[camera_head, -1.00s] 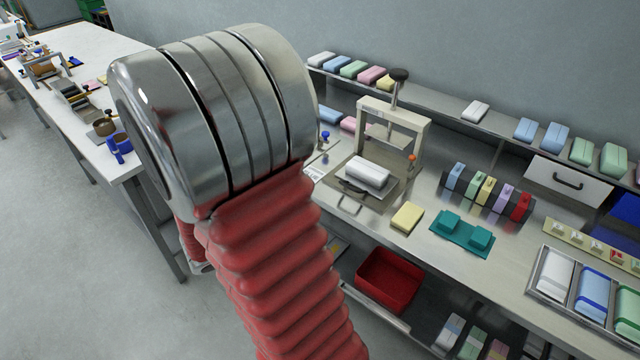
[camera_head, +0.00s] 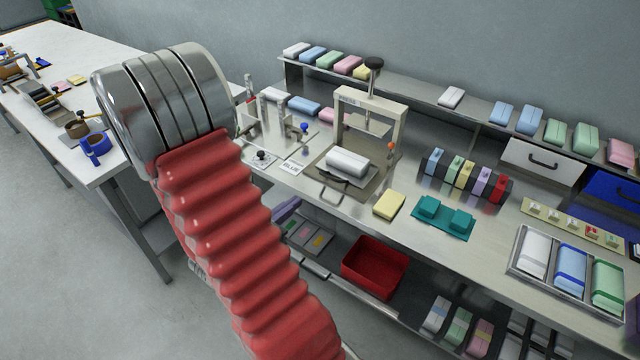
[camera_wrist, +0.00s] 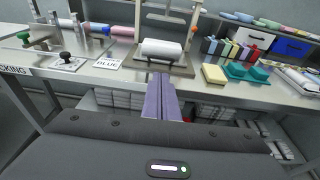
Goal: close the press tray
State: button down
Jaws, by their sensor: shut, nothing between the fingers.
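The press (camera_head: 397,112) is a pale arch frame with a black-knobbed screw on the bench. Its flat tray (camera_head: 376,183) extends out in front of the frame. A white block (camera_head: 347,161) lies on the tray. A dark handle is at the tray's front edge, near the bench's front edge. My gripper (camera_head: 290,207) shows as purple fingers in front of the bench, to the left of and lower than the tray. In the wrist view the shut fingers (camera_wrist: 161,92) point toward the tray's front edge and hold nothing. They overlap the handle area there, and I cannot tell any contact.
A yellow block (camera_head: 389,205) and a teal fixture (camera_head: 444,217) are right of the tray. A BLUE card (camera_head: 291,168) lies to its left. A red bin (camera_head: 375,268) is on the lower shelf. Open floor lies in front of the left table.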

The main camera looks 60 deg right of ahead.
aim_at(327, 177)
jog(key=shift+x, duration=6.9)
jog(key=shift+w+d, duration=0.1)
jog(key=shift+d, duration=0.05)
